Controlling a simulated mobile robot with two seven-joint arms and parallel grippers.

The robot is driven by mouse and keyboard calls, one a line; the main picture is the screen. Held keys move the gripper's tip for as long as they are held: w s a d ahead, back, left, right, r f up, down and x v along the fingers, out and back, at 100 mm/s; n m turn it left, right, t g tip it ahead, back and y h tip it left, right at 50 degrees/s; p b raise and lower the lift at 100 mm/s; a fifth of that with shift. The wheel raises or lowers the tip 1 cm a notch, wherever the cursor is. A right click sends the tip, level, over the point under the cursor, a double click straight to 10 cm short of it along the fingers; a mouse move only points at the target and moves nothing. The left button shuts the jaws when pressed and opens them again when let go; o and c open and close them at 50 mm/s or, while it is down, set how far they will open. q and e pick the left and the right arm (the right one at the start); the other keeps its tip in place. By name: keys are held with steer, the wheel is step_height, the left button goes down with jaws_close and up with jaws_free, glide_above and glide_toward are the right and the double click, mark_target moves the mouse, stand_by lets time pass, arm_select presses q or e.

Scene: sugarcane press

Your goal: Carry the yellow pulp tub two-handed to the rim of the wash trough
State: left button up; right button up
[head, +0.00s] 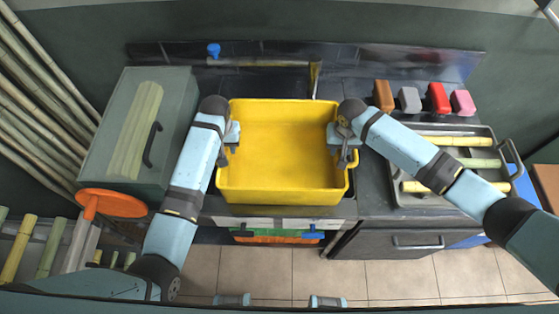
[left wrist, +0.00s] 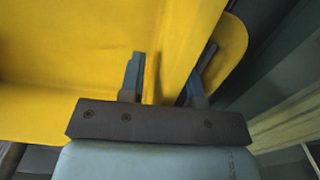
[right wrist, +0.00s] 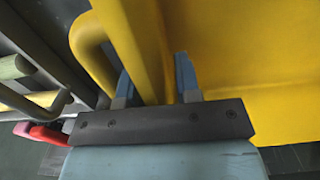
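The yellow pulp tub (head: 282,140) is at the centre of the head view, level and apparently empty inside. My left gripper (head: 231,138) is at its left wall, and my right gripper (head: 343,147) is at its right wall. In the left wrist view my left gripper (left wrist: 173,55) has one finger inside the tub and one between the wall and the side handle (left wrist: 229,55). In the right wrist view my right gripper (right wrist: 153,65) straddles the opposite wall beside its handle (right wrist: 88,45). Both look closed on the wall. The tub hides what lies beneath it; I cannot clearly make out the trough.
A blue tap knob (head: 213,50) and a pipe (head: 258,63) are behind the tub. A grey-green box (head: 175,130) stands left, with an orange disc (head: 112,203) before it. A tray of cane pieces (head: 410,199) and several coloured blocks (head: 438,97) are right.

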arm_select(q)
step_height(320, 180, up, 12)
steer(key=shift+f, duration=0.15)
arm_select(e)
step_height(320, 180, up, 12)
stand_by(0.5)
